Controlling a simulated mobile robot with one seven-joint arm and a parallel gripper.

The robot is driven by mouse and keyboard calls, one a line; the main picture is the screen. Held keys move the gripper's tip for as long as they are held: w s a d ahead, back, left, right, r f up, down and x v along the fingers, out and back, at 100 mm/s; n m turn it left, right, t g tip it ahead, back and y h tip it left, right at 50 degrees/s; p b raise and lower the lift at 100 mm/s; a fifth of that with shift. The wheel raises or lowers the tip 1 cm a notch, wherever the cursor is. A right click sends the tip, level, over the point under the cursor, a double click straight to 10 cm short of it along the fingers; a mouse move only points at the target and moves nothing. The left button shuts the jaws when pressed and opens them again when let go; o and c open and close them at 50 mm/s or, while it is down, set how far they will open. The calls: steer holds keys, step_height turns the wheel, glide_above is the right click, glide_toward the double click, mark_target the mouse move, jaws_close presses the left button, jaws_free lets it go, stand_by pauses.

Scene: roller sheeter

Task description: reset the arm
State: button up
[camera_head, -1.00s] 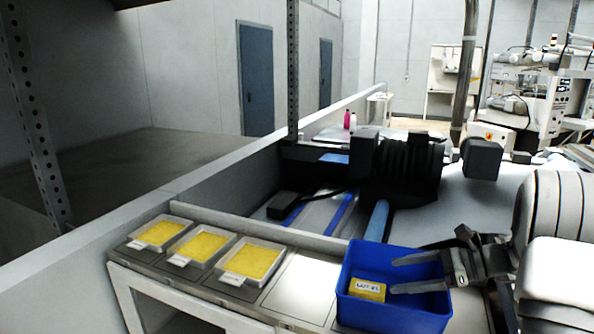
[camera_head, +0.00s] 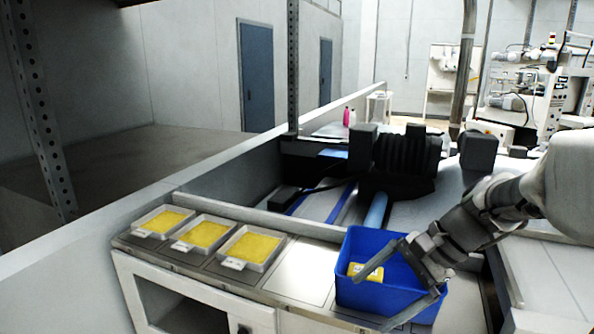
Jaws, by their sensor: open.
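My gripper (camera_head: 395,288) is open and empty, tilted down to the left. In the picture its fingers cross the right part and the front of a blue bin (camera_head: 362,297); I cannot tell how far above or in front of the bin they are. A yellow labelled block (camera_head: 358,270) lies inside the bin, partly covered by the upper finger. My arm reaches in from the right edge.
Three trays with yellow contents, left (camera_head: 163,221), middle (camera_head: 204,234) and right (camera_head: 250,247), stand in a row on the bench. A bare metal plate (camera_head: 302,274) lies between them and the bin. Dark roller machinery (camera_head: 405,160) stands behind.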

steer(key=s+f+n+t+h+b, duration=0.1)
steer(key=s+n+t+h+b, duration=0.2)
steer(key=s+n+h, duration=0.4)
steer(key=s+n+t, duration=0.1)
steer(key=s+n, duration=0.4)
steer(key=s, duration=0.1)
steer(key=shift+s+d+f, duration=0.2)
steer(key=shift+s, duration=0.05)
